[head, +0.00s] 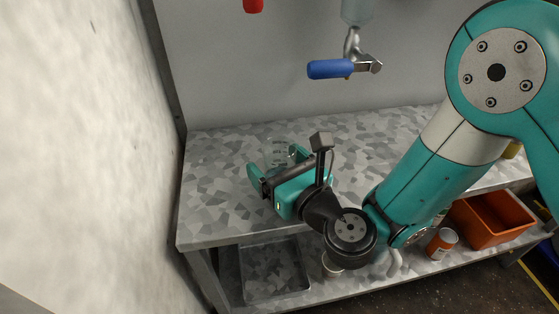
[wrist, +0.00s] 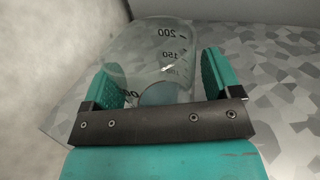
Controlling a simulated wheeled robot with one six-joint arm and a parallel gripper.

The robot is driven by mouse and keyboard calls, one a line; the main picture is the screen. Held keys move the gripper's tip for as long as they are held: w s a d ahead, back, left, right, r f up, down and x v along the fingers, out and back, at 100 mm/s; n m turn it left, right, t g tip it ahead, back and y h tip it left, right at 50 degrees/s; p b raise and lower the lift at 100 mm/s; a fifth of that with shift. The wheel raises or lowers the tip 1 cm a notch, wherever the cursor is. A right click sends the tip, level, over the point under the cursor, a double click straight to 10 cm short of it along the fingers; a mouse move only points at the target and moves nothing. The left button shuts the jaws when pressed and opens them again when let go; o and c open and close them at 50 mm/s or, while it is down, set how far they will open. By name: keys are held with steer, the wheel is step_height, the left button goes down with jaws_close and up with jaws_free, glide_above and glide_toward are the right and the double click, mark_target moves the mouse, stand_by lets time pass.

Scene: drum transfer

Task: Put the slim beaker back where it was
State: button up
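The slim beaker is clear glass with dark volume marks. It is on or just above the left part of the grey patterned worktop (head: 225,212); I cannot tell whether its base touches. In the head view the beaker (head: 277,153) is partly hidden by my gripper (head: 276,172). In the wrist view the beaker (wrist: 155,60) lies between the two green fingers of my gripper (wrist: 160,78). The left finger overlaps its edge; the right finger is very close to its side. Whether the fingers press on the glass is unclear.
A pale wall (head: 110,130) stands close on the left. A tap with a blue handle (head: 330,69) hangs above the worktop. The worktop behind the beaker is clear.

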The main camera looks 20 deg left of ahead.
steer(key=shift+r+p, duration=0.45)
steer(key=shift+r, duration=0.05)
steer(key=s+d+f+b, duration=0.1)
steer(key=d+b, duration=0.1)
steer(key=b, duration=0.3)
steer(key=shift+s+f, duration=0.15)
steer(key=shift+s, duration=0.05)
steer(key=b+v, duration=0.2)
steer(key=b, duration=0.1)
steer(key=b+v, duration=0.1)
steer(key=v, duration=0.1)
steer(key=shift+r+b, duration=0.25)
steer(key=shift+b, duration=0.05)
steer(key=shift+s+d+r+b, duration=0.25)
steer(key=shift+s+d+b, duration=0.1)
steer(key=shift+d, duration=0.2)
